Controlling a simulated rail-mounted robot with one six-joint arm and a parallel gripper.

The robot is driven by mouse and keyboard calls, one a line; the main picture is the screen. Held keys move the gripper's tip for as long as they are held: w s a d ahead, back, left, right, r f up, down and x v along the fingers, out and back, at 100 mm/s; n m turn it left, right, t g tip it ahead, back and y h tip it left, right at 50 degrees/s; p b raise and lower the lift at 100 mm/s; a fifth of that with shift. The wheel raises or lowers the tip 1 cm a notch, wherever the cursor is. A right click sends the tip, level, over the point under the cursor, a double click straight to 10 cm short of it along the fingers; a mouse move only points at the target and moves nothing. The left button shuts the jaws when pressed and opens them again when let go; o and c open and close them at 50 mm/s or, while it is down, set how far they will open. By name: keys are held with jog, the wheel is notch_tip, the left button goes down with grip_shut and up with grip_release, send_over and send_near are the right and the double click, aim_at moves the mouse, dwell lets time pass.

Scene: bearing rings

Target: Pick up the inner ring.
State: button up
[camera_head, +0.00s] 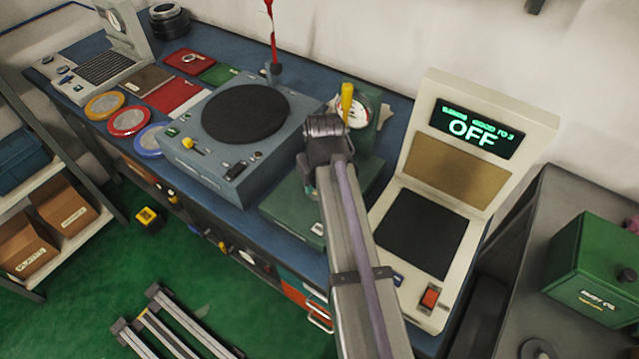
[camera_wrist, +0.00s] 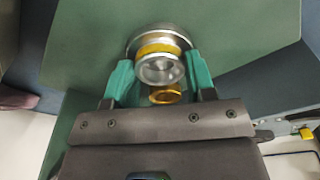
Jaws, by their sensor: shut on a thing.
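My gripper (camera_wrist: 160,68) has two teal fingers, one on each side of a small round silver piece (camera_wrist: 160,72) with a gold band, which appears to be the inner ring. A gold round part (camera_wrist: 165,95) shows just below it, nearer the palm. A wider silver disc lies behind the piece, over a green surface (camera_wrist: 230,30); whether the piece touches the disc cannot be told. In the head view my arm reaches to the green gauge stand (camera_head: 293,200), and the fingers and the ring are hidden there.
A dial gauge (camera_head: 366,108) with a yellow handle (camera_head: 346,100) stands close behind my wrist. Left is a grey unit with a black turntable (camera_head: 243,112); right is a cream tester (camera_head: 470,150) reading OFF. Coloured rings (camera_head: 129,120) lie at the bench's left front.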

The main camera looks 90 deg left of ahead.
jog(key=c, duration=0.4)
notch_tip(320, 180, up, 10)
jog(key=p, duration=1)
jog(key=shift+r, duration=0.2)
jog(key=shift+f, duration=0.2)
